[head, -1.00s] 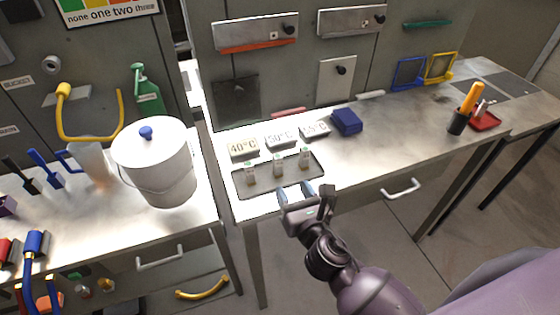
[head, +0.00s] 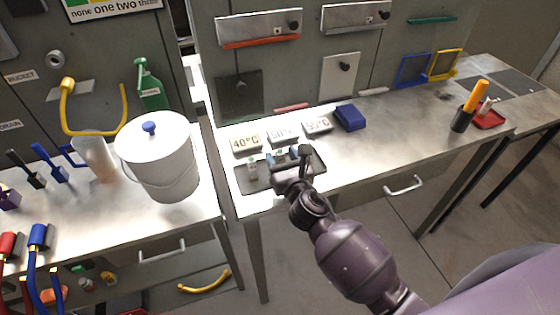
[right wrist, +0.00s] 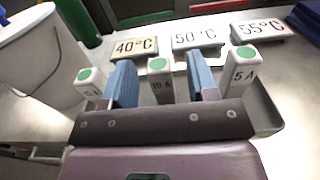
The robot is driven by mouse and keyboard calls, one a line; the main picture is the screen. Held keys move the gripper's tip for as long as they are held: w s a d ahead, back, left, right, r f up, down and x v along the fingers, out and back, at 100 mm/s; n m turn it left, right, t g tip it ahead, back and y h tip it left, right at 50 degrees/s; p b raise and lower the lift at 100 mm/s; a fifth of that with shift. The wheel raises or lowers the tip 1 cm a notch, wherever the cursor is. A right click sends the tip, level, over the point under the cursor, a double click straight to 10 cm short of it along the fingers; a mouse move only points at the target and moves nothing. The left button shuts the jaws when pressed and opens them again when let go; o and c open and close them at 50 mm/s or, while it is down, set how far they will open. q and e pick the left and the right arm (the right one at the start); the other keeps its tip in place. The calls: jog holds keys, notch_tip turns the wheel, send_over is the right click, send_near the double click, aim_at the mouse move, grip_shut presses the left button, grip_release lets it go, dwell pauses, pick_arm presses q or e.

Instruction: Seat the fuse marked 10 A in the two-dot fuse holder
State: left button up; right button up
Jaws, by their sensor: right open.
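Three white fuses with green dots on top stand upright in a grey tray (head: 252,185). The middle fuse (right wrist: 159,80) appears marked 10 A and the right fuse (right wrist: 241,72) is marked 5 A. The left fuse's (right wrist: 89,85) mark is too blurred to read. My right gripper (right wrist: 161,83) is open, with its blue fingers on either side of the middle fuse, not visibly closed on it. In the head view, my right gripper (head: 283,157) is over the tray and hides much of it. My left gripper is not in view. I cannot make out a two-dot fuse holder.
Plates reading 40°C (head: 245,143), 50°C and 55°C (head: 317,124) stand behind the tray. A blue box (head: 349,117) is to their right. A white lidded bucket (head: 160,165) stands on the left bench. The right bench is clear between the blue box and black cup (head: 461,120).

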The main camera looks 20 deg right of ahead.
jog(key=shift+w, duration=0.65)
jog(key=shift+c, duration=0.4)
grip_shut()
